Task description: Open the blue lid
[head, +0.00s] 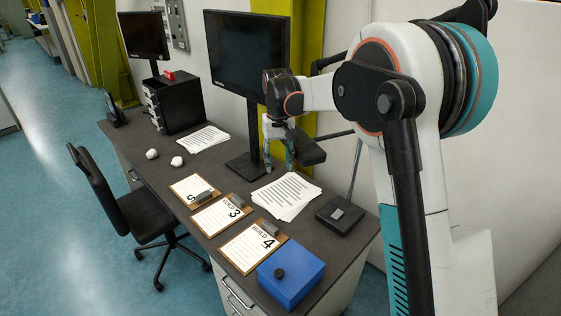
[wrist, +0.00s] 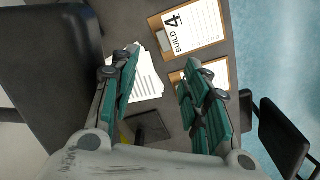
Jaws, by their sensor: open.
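A blue box with a blue lid (head: 302,263) sits at the near right corner of the desk in the head view. The lid looks shut. My gripper (head: 279,167) is open and empty, above the back of the desk by the monitor, well behind and apart from the box. In the wrist view the two teal fingers of my gripper (wrist: 161,57) are spread apart over the desk. The blue box is not in the wrist view.
The desk (head: 232,169) holds clipboards (head: 240,250), loose papers (head: 285,198) and a small black device (head: 340,214). A large monitor (head: 245,60) stands close to my gripper. A black chair (head: 140,205) is at the desk's front. A black drawer unit (head: 178,103) stands farther off.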

